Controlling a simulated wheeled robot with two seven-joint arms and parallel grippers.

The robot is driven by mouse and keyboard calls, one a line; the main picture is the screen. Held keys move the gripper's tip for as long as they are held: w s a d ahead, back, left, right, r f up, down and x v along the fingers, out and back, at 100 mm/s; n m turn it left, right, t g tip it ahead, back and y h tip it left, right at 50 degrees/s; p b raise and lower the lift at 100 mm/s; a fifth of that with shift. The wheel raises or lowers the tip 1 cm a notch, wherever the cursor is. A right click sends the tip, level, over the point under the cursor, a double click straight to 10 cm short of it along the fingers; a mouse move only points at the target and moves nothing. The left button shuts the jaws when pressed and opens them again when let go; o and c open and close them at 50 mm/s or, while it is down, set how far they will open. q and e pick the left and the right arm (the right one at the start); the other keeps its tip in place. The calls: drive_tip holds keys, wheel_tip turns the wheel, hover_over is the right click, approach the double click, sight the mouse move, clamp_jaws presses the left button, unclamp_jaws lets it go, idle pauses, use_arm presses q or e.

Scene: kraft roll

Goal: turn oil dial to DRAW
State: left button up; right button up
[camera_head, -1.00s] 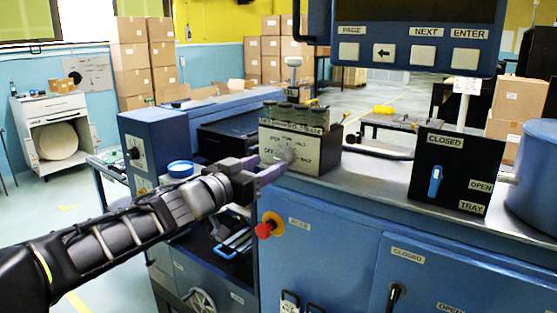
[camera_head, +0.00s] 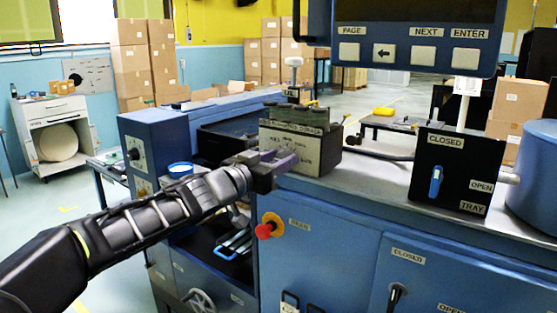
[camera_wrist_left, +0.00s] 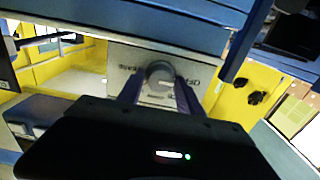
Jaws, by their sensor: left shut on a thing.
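The oil dial unit is a pale box (camera_head: 316,152) with a dark top, standing on the blue machine's metal counter; labels are printed on its front face. My left gripper (camera_head: 281,164) reaches its front face from the left and hides the dial in the head view. In the left wrist view the round grey dial knob (camera_wrist_left: 160,73) sits between the two purple fingers (camera_wrist_left: 158,92), which are shut on it. Labels around the knob, including OFF, appear tilted there. Where the knob points cannot be told. My right gripper is not in view.
A black panel (camera_head: 455,171) with a blue handle stands to the right on the counter. A control screen with buttons (camera_head: 423,55) hangs above. A red knob (camera_head: 264,230) sits below my left gripper. A blue drum (camera_head: 535,180) is at the far right.

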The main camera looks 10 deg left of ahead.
use_arm(q)
drive_tip(key=c, duration=0.6)
drive_tip(key=shift+m, duration=1.5)
drive_tip(key=m+b, duration=0.1)
drive_tip(key=m, duration=0.6)
drive_tip(key=m+b, duration=0.1)
drive_tip(key=m, duration=0.6)
drive_tip(key=shift+s+d+f+m, duration=0.1)
drive_tip(key=shift+d+f+m, duration=0.1)
drive_tip(key=shift+m, duration=0.2)
